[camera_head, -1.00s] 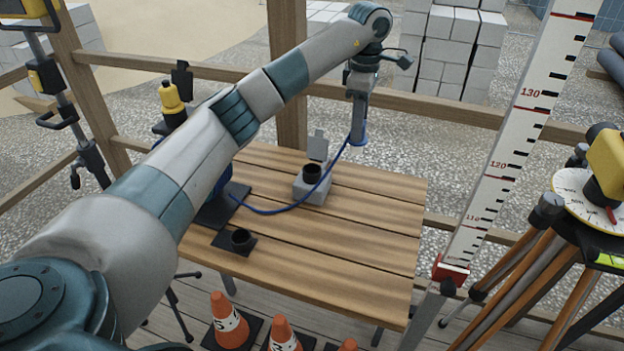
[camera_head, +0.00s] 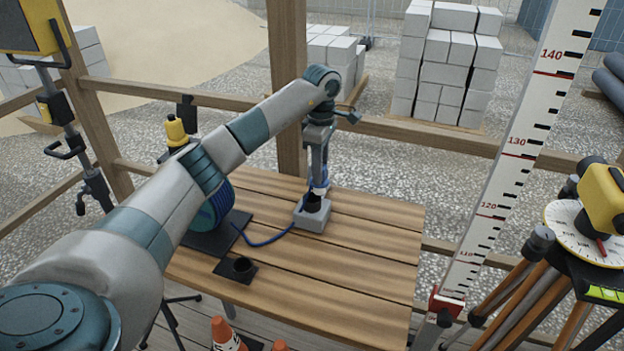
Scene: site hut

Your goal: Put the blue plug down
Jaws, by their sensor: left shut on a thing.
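My left gripper (camera_head: 320,166) comes down from above, shut on the blue plug (camera_head: 319,186). The plug is upright, mostly covered by the fingers. Its lower end is just above or at the black round opening of a small grey socket box (camera_head: 312,221); I cannot tell whether it touches. A blue cable (camera_head: 265,242) runs from near the plug over the table to the blue cable reel (camera_head: 214,208), partly hidden behind my arm. A black ring holder (camera_head: 242,266) on a dark plate stands nearer me, empty. My right gripper is out of view.
The wooden table (camera_head: 350,275) is bare on its right and front. A wooden post (camera_head: 287,95) and rail stand behind it. A measuring staff (camera_head: 515,150) and a yellow instrument on a tripod (camera_head: 604,200) are at the right. Traffic cones (camera_head: 226,336) stand in front.

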